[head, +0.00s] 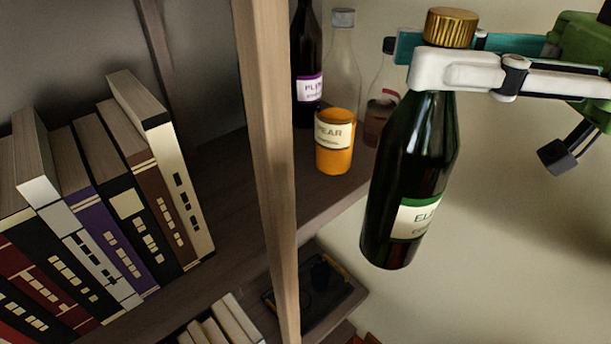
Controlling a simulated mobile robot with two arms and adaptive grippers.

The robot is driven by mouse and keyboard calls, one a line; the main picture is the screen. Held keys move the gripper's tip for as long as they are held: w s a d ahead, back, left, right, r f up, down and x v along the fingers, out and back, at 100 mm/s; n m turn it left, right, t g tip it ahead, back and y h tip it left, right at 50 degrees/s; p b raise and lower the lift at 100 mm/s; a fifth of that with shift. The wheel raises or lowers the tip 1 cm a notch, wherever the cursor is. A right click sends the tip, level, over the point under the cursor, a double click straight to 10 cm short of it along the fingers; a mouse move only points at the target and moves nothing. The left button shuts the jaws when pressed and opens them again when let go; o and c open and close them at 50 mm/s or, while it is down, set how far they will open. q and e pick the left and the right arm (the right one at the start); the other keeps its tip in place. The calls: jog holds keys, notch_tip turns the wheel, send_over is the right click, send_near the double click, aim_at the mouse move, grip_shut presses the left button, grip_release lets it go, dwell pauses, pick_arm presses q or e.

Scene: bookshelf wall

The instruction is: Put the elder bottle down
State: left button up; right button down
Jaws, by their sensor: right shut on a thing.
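The elder bottle (400,165) is dark green glass with a gold cap and a green-and-white label partly reading "EL". My right gripper (440,68) comes in from the right and is shut on the bottle's neck, just under the cap. The bottle hangs slightly tilted in the air, in front of and to the right of the shelf with other bottles. Its base shows no contact with any surface. My left gripper is not in view.
A wooden upright (268,150) divides the shelves. Right of it, the dark shelf board (325,195) holds a pear bottle (335,155), a plum bottle (306,65) and another clear bottle. Books (110,200) fill the left. A dark tray (335,300) lies lower down.

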jog(key=shift+s+r, duration=0.1)
jog(key=shift+s, duration=0.1)
jog(key=shift+r, duration=0.1)
jog(key=shift+w+a+r+p, duration=0.1)
jog(key=shift+w+a+p, duration=0.2)
jog(key=shift+p, duration=0.25)
jog(key=shift+w+a+p, duration=4.85)
jog(key=shift+w+a, duration=0.65)
jog(key=shift+w, duration=2.15)
notch_tip(320, 180, down, 7)
jog(key=b, duration=0.3)
jog(key=shift+f, duration=0.2)
jog(key=shift+a, duration=0.1)
